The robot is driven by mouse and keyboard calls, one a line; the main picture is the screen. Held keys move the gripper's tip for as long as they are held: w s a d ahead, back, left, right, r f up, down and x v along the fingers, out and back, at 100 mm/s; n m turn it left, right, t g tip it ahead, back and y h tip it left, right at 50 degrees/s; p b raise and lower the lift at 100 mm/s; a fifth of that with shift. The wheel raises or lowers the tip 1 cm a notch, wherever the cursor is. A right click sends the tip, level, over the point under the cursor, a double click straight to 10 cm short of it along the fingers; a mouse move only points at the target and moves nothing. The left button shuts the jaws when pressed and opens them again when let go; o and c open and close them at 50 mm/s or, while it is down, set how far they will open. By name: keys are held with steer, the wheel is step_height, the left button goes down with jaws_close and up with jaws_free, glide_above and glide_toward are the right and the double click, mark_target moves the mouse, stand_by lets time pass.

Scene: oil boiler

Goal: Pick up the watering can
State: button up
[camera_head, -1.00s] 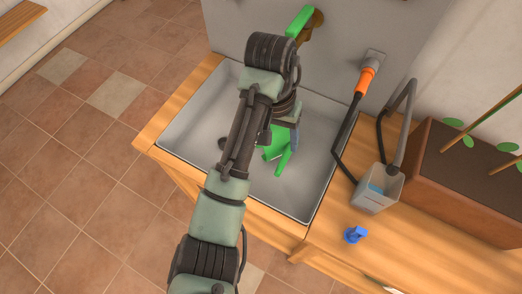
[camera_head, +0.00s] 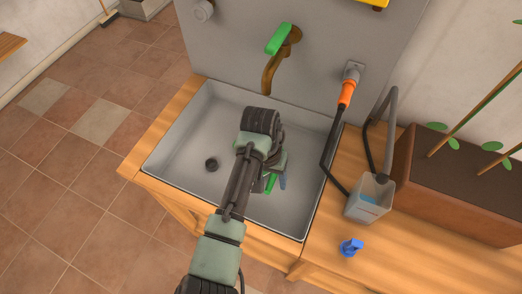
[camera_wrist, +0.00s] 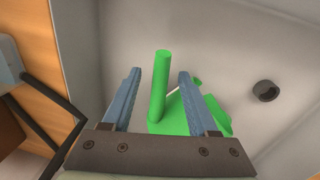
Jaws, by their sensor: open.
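The green watering can (camera_wrist: 182,118) is in the sink (camera_head: 180,150). In the wrist view, a long green cylindrical part of it shows between my two blue fingers, with the body lower and to the right. In the head view, my arm covers most of the can, and only a green piece (camera_head: 270,184) shows beside my gripper (camera_head: 277,178). My gripper (camera_wrist: 160,73) is open, with one finger on each side of the green part in the picture. I cannot tell whether either finger touches it.
A tap with a green handle (camera_head: 279,39) is on the wall behind the sink. A dark drain (camera_head: 211,164) is left of my arm. Right of the sink are a grey container (camera_head: 369,198), a blue object (camera_head: 350,247) and a brown planter (camera_head: 450,185). The sink's left side is clear.

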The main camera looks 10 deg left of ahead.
steer(key=shift+f, duration=0.45)
steer(key=shift+c, duration=0.2)
jaws_close()
steer(key=shift+r, duration=0.15)
